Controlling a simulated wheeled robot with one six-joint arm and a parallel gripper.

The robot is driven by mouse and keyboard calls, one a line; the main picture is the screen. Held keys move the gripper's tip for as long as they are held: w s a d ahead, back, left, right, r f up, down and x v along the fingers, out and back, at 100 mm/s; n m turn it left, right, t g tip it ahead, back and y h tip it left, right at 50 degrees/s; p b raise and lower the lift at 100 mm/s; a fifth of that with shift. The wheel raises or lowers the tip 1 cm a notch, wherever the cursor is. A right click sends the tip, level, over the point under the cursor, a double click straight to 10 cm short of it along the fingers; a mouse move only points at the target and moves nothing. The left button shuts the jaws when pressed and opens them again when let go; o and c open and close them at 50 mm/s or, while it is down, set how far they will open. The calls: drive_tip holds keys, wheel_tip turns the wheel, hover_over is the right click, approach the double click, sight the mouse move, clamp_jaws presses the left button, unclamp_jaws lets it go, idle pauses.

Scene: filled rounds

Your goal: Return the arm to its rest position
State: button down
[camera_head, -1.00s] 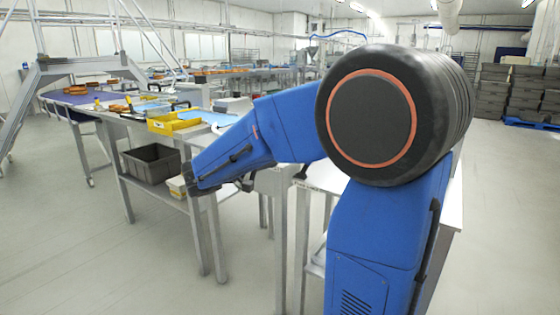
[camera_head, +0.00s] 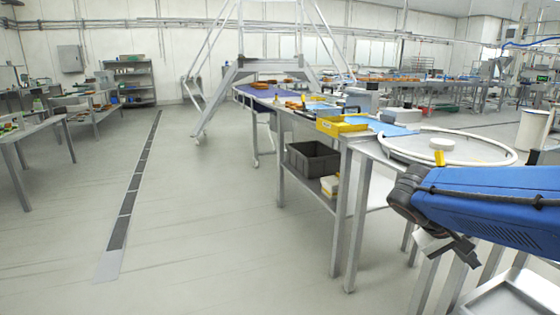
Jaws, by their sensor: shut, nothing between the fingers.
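My blue arm (camera_head: 490,205) reaches in from the right edge. Its black wrist (camera_head: 408,195) hangs beside the near end of the table row. My gripper (camera_head: 462,250), small and dark, shows just below the wrist, partly hidden by the arm. It is shut and empty, low over the near metal frame. The rest of the arm lies outside the picture.
A white ring (camera_head: 450,130) lies on the nearest table. A yellow tray (camera_head: 341,126) stands behind it, and a dark grey crate (camera_head: 312,160) sits on the lower shelf. The floor (camera_head: 200,220) at left is clear.

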drive_tip(key=s+a+f+t+y, duration=0.2)
drive_tip(key=s+a+f+y, duration=0.1)
drive_tip(key=a, duration=0.5)
drive_tip(key=s+a+f+n+t+y, duration=0.1)
drive_tip(key=s+a+f+t+y, duration=0.1)
drive_tip(key=s+a+y, duration=0.4)
drive_tip(key=shift+s+a+f+n, duration=0.2)
drive_tip(key=shift+a+f+n, duration=0.1)
drive_tip(key=shift+a+f, duration=0.5)
drive_tip(key=shift+a+r, duration=0.1)
